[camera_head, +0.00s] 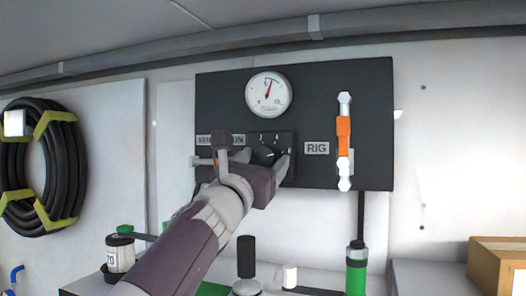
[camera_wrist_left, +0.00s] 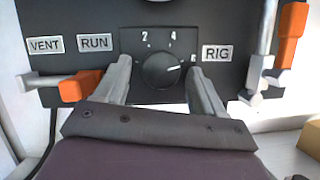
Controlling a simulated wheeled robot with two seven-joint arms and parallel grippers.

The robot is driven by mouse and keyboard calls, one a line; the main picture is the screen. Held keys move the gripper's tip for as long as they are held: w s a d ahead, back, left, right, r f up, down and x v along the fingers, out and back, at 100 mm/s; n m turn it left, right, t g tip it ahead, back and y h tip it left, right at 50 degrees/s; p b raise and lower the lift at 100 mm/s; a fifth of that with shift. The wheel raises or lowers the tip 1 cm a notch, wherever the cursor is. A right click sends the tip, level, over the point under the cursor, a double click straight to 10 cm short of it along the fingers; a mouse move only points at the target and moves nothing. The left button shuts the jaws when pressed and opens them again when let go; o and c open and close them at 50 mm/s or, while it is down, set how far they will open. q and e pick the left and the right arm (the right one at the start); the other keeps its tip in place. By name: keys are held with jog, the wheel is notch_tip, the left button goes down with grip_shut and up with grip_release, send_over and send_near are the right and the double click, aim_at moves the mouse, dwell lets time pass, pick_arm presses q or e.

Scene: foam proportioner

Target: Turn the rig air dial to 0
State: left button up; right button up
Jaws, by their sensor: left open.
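The air dial (camera_wrist_left: 162,70) is a round black knob on a dark square plate, with the numbers 2 and 4 above it. Its white pointer mark points right and slightly up, toward a partly hidden number at the right. In the head view the dial (camera_head: 267,155) sits low on the dark panel, partly behind my gripper. My left gripper (camera_wrist_left: 160,80) is open, with one grey finger on each side of the dial. Whether the fingers touch the knob I cannot tell. My left gripper also shows in the head view (camera_head: 263,162). My right gripper is not in view.
A RIG label (camera_wrist_left: 217,53) and an upright orange-handled valve (camera_head: 343,137) are right of the dial. VENT (camera_wrist_left: 45,46) and RUN (camera_wrist_left: 94,43) labels and an orange-handled lever (camera_wrist_left: 80,86) are left, close to my left finger. A gauge (camera_head: 269,92) is above. A box (camera_head: 498,262) stands lower right.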

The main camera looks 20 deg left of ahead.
pick_arm(q)
jog(key=shift+s+d+r, duration=0.1)
jog(key=shift+s+r, duration=0.25)
jog(key=shift+s, duration=0.25)
jog(key=shift+w+f, duration=0.1)
jog(key=shift+w, duration=0.1)
jog(key=c, duration=1.1)
jog(key=shift+o, duration=0.2)
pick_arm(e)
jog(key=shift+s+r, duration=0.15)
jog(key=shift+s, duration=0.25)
